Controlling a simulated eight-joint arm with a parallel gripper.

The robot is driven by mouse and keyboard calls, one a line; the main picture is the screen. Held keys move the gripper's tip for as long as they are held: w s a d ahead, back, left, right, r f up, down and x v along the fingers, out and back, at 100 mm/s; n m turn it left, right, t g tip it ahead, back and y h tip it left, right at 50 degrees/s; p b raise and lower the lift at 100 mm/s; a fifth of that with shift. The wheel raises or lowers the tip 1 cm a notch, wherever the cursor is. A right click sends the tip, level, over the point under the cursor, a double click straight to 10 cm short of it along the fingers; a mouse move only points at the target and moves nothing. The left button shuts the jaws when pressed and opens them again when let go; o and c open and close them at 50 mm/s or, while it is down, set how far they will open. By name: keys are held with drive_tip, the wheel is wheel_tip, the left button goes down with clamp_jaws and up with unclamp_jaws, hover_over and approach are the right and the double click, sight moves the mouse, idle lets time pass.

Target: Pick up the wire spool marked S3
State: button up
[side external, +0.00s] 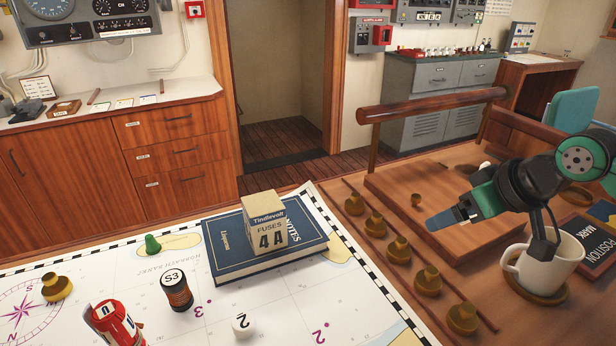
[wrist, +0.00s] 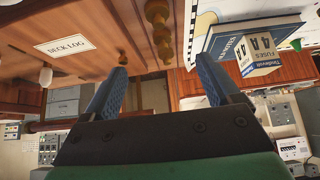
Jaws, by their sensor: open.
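The wire spool marked S3 (side external: 176,289) stands upright on the chart in the side external view, with a white top and dark coppery windings. It lies left of the blue book and is not seen in the wrist view. My gripper (side external: 452,219) is at the right, above the wooden desk and well apart from the spool. In the wrist view its two blue fingers (wrist: 162,80) are spread with nothing between them.
A blue book (side external: 230,250) bearing a fuses box (side external: 265,222) lies between spool and gripper. Several brass knobs (side external: 398,250) and a mug (side external: 550,265) are rightward.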

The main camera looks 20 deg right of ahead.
wheel_tip(320, 180, up, 5)
drive_tip(key=m+g+y, duration=0.2)
drive_tip(key=m+y, duration=1.1)
drive_tip(key=m, duration=1)
hover_over(185, 282)
drive_tip(key=s+d, duration=0.1)
drive_tip(key=d, duration=0.2)
drive_tip(key=f, duration=0.1)
wheel_tip(185, 282, down, 13)
drive_tip(key=shift+s+f, duration=0.15)
drive_tip(key=shift+f+n, duration=0.3)
drive_tip(key=shift+f, duration=0.05)
drive_tip(key=shift+a+f+h, duration=0.15)
drive_tip(key=shift+a+h, duration=0.15)
drive_tip(key=shift+a, duration=0.05)
drive_tip(key=shift+x, duration=2.35)
